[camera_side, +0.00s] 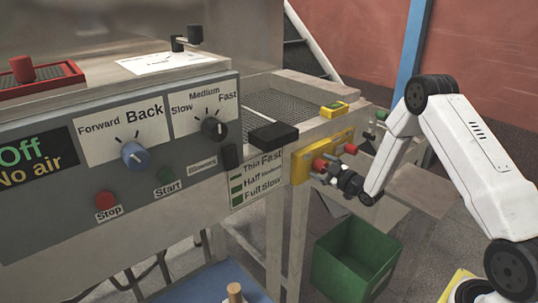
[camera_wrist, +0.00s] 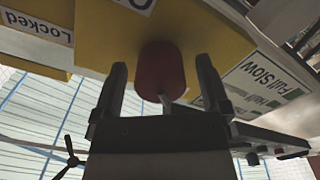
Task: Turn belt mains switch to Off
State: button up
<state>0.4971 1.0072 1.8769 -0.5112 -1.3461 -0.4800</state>
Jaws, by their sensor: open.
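The yellow switch plate (camera_side: 301,166) is on the right end of the machine. It carries a red rotary knob (camera_side: 320,164), which looks like the belt mains switch. My gripper (camera_side: 328,169) is right at this knob, coming from the right front. In the wrist view my gripper (camera_wrist: 161,66) is open, with one finger on each side of the red knob (camera_wrist: 160,72). Small gaps show between knob and fingers. A thin pale rod or pointer sticks out at the knob's lower right. The plate's On/Off lettering is mostly cut off or hidden, so I cannot read the knob's setting.
A second red part (camera_side: 351,148) sits on the plate to the right. The grey control panel (camera_side: 60,215) with its dials and buttons is to the left. A black box (camera_side: 273,136) juts out above the speed label (camera_side: 257,178). A green bin (camera_side: 352,258) stands below.

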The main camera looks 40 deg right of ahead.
aim_at(323, 170)
jog(key=shift+s, duration=0.1)
jog(key=s, duration=0.7)
jog(key=shift+s, duration=0.3)
jog(key=shift+w+a, duration=0.1)
dwell(0.3)
jog(key=shift+w+a+r+g, duration=0.25)
jog(key=shift+a+g, duration=0.15)
jog(key=shift+g, duration=0.1)
jog(key=s+a+r+m+g, duration=0.2)
jog(key=s+a+m+g, duration=0.1)
jog(key=s+a+g, duration=0.4)
jog(key=s+a+r+m+g, duration=0.2)
jog(key=s+a+m+g, duration=0.2)
jog(key=s+a+g, duration=0.3)
jog(key=s+a, duration=0.3)
jog(key=a, duration=0.1)
jog(key=shift+s+r, duration=0.25)
jog(key=shift+r, duration=0.1)
